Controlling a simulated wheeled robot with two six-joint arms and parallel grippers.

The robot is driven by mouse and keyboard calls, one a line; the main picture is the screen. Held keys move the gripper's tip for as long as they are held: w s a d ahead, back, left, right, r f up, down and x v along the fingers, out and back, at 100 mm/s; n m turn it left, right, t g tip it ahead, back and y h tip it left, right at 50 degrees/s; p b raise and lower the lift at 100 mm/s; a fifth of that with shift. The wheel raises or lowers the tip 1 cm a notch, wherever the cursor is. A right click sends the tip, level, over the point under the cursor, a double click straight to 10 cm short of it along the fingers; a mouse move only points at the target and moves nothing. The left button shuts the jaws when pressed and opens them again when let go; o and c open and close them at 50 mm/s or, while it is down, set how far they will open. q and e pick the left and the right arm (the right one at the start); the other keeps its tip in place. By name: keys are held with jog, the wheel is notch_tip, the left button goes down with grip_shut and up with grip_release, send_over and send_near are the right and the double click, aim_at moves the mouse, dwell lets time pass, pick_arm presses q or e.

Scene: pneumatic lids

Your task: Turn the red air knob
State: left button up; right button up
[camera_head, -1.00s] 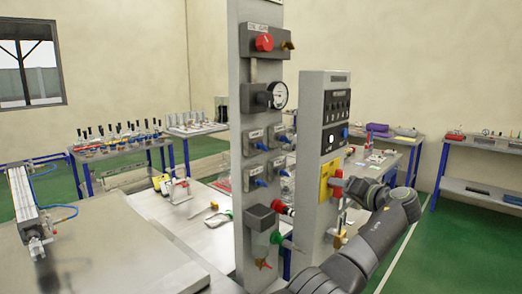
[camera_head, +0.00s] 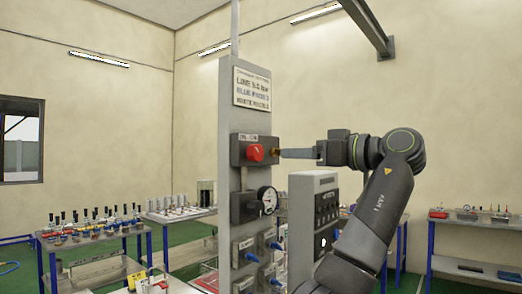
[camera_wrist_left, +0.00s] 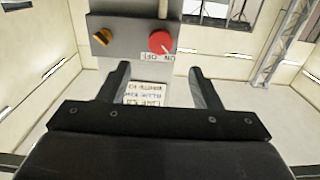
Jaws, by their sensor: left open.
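The red air knob (camera_head: 255,152) sits on the front of a dark grey box on the tall grey panel post (camera_head: 229,110). It also shows in the wrist view (camera_wrist_left: 161,42), with a white pointer line and an "ON OFF" label beside it. My left gripper (camera_head: 285,153) is at about knob height, to the right of the box in the head view. In the wrist view the left gripper (camera_wrist_left: 160,72) is open and empty. The knob lies ahead of the gap between its fingertips, apart from them. My right gripper is not in view.
A brass fitting (camera_wrist_left: 103,37) sticks out of the same box beside the knob. A pressure gauge (camera_head: 268,199) and blue-handled valves (camera_head: 251,257) are below. A second, shorter panel (camera_head: 314,178) stands to the right. A printed sign (camera_head: 252,88) is above the knob.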

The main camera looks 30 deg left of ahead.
aim_at(259, 153)
pick_arm(q)
jog(key=a+p, duration=0.1)
jog(key=a, duration=0.2)
jog(key=a+p, duration=0.1)
jog(key=a, duration=0.2)
jog(key=a+p, duration=0.1)
jog(key=a, duration=0.3)
jog(key=shift+w+r, duration=0.15)
jog(key=shift+w, duration=0.2)
jog(key=shift+a+p, duration=0.3)
jog(key=shift+a, duration=0.35)
jog(key=shift+d, duration=0.1)
jog(key=shift+c, duration=0.6)
jog(key=c, duration=0.9)
jog(key=shift+o, duration=0.2)
